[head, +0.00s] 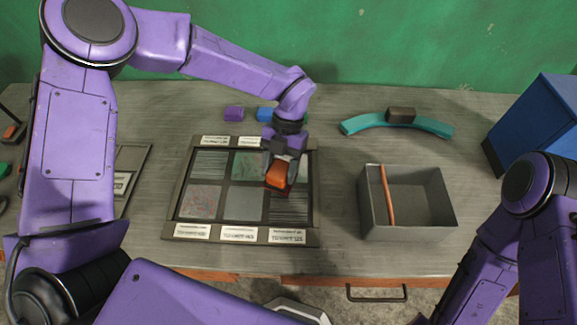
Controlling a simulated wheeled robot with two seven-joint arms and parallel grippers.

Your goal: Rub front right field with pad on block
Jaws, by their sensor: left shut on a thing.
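A dark-framed board (178,205) with two rows of three fields lies on the table. The front right field (290,211) is dark grey with fine streaks. My left gripper (279,163) points down over the right part of the board, shut on an orange block (277,177). The block is at the back edge of the front right field and hides part of it. A dark reddish edge shows under the block; I cannot tell whether it touches the field. My right arm is at the right, its gripper out of view.
A grey open bin (367,214) with an orange-brown stick (387,195) stands right of the board. Behind are a teal curved piece (435,126) with a dark block (401,115), a purple block (233,114) and a blue block (265,114). A blue box (540,125) stands far right.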

